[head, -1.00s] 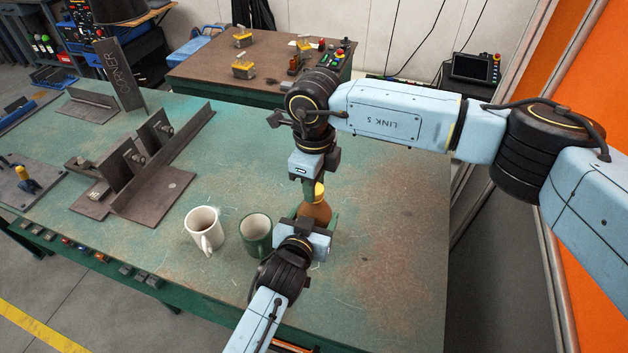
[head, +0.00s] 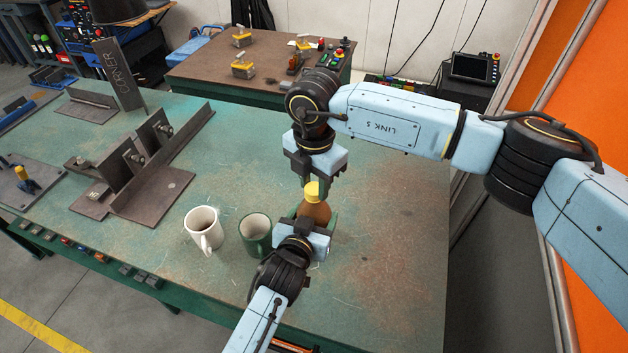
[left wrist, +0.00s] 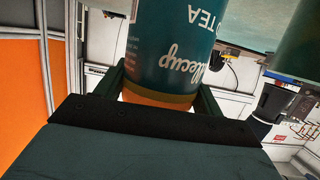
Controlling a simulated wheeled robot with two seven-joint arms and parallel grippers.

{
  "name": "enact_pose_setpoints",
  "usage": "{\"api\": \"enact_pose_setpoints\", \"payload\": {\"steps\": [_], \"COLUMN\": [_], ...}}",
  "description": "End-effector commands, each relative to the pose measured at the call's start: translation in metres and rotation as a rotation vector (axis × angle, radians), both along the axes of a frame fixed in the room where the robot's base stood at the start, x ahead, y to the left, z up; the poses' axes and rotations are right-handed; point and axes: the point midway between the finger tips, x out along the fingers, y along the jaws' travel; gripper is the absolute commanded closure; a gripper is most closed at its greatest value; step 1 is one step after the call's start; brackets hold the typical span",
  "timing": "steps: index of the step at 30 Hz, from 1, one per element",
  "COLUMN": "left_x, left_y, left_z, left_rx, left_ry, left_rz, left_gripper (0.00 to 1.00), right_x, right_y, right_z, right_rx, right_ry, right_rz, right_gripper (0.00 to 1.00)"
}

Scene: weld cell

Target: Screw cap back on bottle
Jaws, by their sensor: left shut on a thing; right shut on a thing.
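An amber bottle (head: 316,213) with a yellow cap (head: 312,190) at its top stands upright near the front of the green table. My left gripper (head: 318,224) is shut around the bottle's body from the front. In the left wrist view the bottle (left wrist: 170,45) shows a teal label with white lettering and an orange band between the fingers. My right gripper (head: 312,184) points down from above and is shut on the yellow cap. The cap sits at the bottle's mouth; I cannot tell how tightly it is seated.
A white mug (head: 203,229) and a green mug (head: 256,233) stand just left of the bottle. Steel angle fixtures (head: 150,180) fill the table's left part. The green table (head: 395,240) is clear to the right. A brown table (head: 205,68) stands behind.

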Motion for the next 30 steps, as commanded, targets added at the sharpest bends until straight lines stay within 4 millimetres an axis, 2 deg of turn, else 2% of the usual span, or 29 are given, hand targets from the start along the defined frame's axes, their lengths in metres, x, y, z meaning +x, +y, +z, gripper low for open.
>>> {"api": "enact_pose_setpoints", "payload": {"steps": [14, 16, 30], "left_x": [0.000, 0.000, -0.002], "left_y": [0.000, 0.000, -0.003], "left_z": [-0.001, -0.001, -0.002], "left_rx": [0.001, 0.001, 0.003], "left_ry": [0.003, 0.003, 0.004], "left_rz": [0.000, 0.000, -0.007], "left_gripper": [0.96, 0.96, 0.96], "right_x": [-0.001, -0.003, 0.001], "right_y": [0.001, 0.006, 0.011], "right_z": [0.000, -0.001, 0.006], "right_rx": [0.002, 0.009, 0.038], "right_ry": [0.003, 0.006, -0.001], "right_rz": [-0.913, -1.050, -1.500], "right_gripper": [0.88, 0.88, 0.88]}}
